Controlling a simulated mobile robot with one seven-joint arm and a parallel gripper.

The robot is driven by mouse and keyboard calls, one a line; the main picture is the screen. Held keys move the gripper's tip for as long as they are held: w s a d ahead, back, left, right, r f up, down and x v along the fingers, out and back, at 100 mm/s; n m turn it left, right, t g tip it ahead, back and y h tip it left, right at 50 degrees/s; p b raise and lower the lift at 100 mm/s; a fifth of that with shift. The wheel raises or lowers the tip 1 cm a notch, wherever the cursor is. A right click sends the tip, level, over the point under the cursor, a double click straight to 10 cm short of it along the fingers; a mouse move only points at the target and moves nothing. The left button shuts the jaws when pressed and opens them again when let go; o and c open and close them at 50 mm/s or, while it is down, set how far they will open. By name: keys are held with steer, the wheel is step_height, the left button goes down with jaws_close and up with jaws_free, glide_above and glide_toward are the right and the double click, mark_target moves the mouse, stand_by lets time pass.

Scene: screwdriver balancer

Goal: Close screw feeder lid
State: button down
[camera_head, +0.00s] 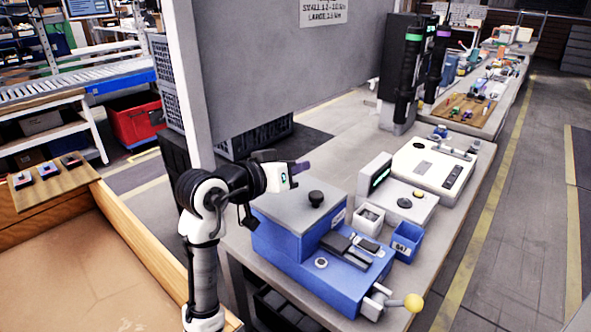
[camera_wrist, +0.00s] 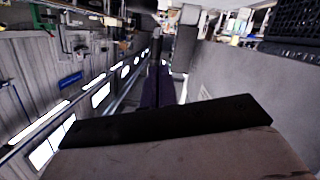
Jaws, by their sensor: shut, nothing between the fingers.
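The blue screw feeder (camera_head: 345,280) stands on the grey bench. Its lid (camera_head: 290,204), a grey plate with a black knob (camera_head: 316,198), appears to lie flat over the raised rear box of the feeder. I cannot see a gap under it from this side. My gripper (camera_head: 303,166) is above and behind the lid, apart from it, pointing right. Its purple fingers are together and empty; they also show in the wrist view (camera_wrist: 160,85). The feeder is not clearly visible in the wrist view.
A small white bin (camera_head: 369,216) and a blue bin (camera_head: 406,241) stand right of the feeder, near a display unit (camera_head: 375,180). A yellow-ended lever (camera_head: 413,302) sticks out in front. A grey panel (camera_head: 285,70) rises behind my arm.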

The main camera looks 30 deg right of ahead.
mark_target(310, 215)
steer(key=f+b, duration=0.1)
steer(key=s+f+m+b, duration=0.2)
steer(key=shift+s+d+f+t+b, duration=0.1)
steer(key=shift+d+f+t+b, duration=0.1)
steer(key=shift+d+t+b, duration=0.2)
steer(key=shift+s+d+f+m+y+b, duration=0.2)
steer(key=shift+s+f+m+y+b, duration=0.1)
steer(key=shift+s+f+m+b, duration=0.55)
steer(key=shift+w, duration=0.15)
steer(key=shift+a, duration=0.1)
